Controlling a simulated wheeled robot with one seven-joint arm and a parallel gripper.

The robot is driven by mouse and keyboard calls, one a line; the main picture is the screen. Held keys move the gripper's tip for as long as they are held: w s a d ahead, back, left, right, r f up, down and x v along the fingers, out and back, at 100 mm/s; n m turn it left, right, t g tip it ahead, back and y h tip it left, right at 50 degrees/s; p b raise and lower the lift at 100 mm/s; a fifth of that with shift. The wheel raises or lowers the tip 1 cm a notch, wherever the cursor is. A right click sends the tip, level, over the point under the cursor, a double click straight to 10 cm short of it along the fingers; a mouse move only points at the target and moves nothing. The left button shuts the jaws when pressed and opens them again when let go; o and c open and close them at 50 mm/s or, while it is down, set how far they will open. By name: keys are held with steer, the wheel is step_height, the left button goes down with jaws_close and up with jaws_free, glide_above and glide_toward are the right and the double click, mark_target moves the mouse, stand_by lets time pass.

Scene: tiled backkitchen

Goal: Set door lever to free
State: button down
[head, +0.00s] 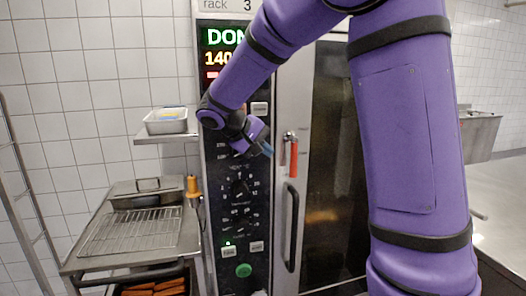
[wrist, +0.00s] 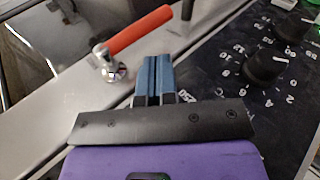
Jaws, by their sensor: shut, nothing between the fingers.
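The door lever has a red-orange handle (head: 294,158) and a metal pivot (head: 289,136) at its top end, on the door frame of the oven. In the head view the handle hangs down from the pivot. In the wrist view the red handle (wrist: 140,31) and the round metal pivot (wrist: 108,66) lie just beyond and left of my fingers. My gripper (wrist: 154,62) is shut and empty, with its blue fingers pressed together. In the head view my gripper (head: 267,149) is just left of the lever, apart from it as far as I can tell.
The oven's control panel (head: 235,215) with several black knobs is left of the door. A vertical door handle (head: 291,228) is below the lever. A side table with a wire rack (head: 130,232) and a small shelf with a metal pan (head: 166,121) stand at left.

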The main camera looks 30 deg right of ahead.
mark_target(292, 155)
steer(key=x, duration=0.7)
steer(key=shift+d+f, duration=0.15)
steer(key=shift+d, duration=0.05)
steer(key=shift+s+d, duration=0.1)
